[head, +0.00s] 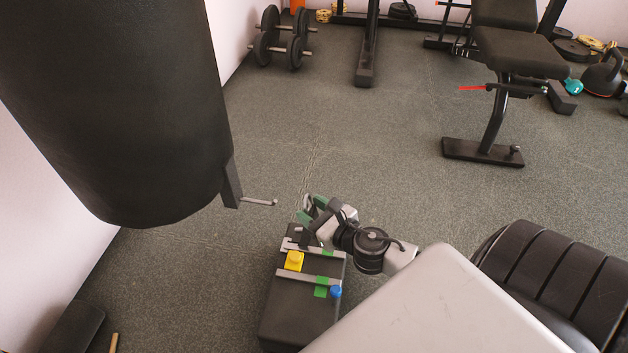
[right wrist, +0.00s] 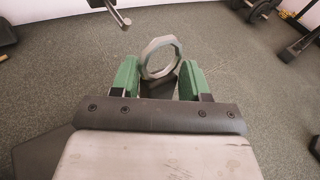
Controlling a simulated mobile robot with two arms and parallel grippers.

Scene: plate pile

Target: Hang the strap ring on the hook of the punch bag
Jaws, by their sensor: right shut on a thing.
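The black punch bag (head: 115,100) hangs at the upper left of the head view. Its hook, a thin pale peg (head: 258,201) on a dark bracket (head: 231,185), sticks out to the right from the bag's lower edge. A peg (right wrist: 118,13) that looks like this hook shows at the top left of the right wrist view. My right gripper (head: 314,205) is to the right of the hook, apart from it in the picture. Its green fingers are shut on the grey strap ring (right wrist: 147,56), which stands upright between them. A dark piece below the ring may be its strap. My left gripper is out of view.
A weight bench (head: 520,52) stands at the upper right, with a kettlebell (head: 602,76) near it. Dumbbells (head: 282,38) rest at the back by the wall. The grey floor (head: 400,150) between is clear.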

